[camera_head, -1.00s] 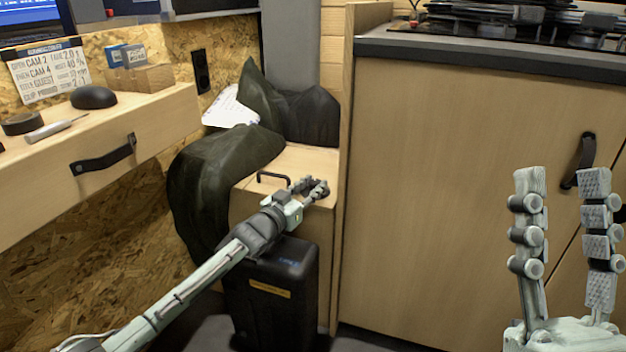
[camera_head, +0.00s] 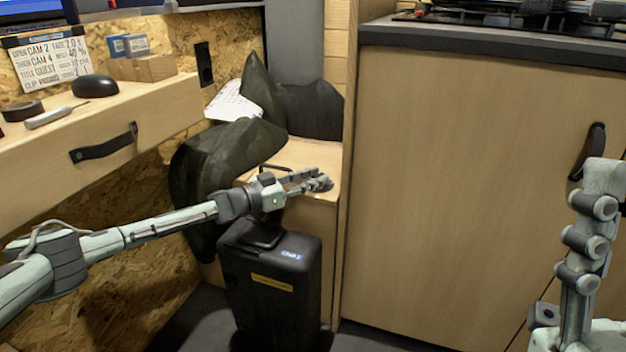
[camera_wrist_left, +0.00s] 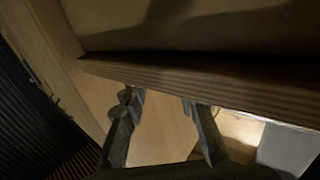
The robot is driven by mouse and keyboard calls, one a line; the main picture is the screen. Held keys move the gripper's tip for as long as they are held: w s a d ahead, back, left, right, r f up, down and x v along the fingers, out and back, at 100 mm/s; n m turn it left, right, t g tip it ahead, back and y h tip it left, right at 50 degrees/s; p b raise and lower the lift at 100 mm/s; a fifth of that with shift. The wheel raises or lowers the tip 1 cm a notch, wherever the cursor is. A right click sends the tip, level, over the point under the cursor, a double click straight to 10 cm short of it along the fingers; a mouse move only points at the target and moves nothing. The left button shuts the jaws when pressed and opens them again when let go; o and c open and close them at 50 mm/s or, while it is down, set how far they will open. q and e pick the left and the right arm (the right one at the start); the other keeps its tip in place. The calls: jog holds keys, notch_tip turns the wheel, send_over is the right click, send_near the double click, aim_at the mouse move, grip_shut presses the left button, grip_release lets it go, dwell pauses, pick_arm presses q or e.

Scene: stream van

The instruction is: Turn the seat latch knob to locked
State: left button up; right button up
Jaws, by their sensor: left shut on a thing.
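The wooden seat box (camera_head: 296,156) stands against the cabinet side, with a dark handle on its top. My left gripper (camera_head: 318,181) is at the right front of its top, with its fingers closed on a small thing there. That thing sits where the latch knob would be, but the fingers cover it and I cannot read its turn position. In the left wrist view my left gripper (camera_wrist_left: 160,105) shows two fingers with a gap between them, against pale wood below a ribbed wooden edge.
A black case (camera_head: 270,290) stands on the floor below my left gripper. A dark green jacket (camera_head: 215,160) drapes beside the seat box. A shelf (camera_head: 100,125) with small items is at the left. The kitchen cabinet (camera_head: 450,180) with its counter fills the right.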

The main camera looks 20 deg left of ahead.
pick_arm(q)
jog(key=shift+a, duration=0.1)
jog(key=o, duration=1.2)
jog(key=shift+c, duration=0.2)
jog(key=shift+y, duration=0.3)
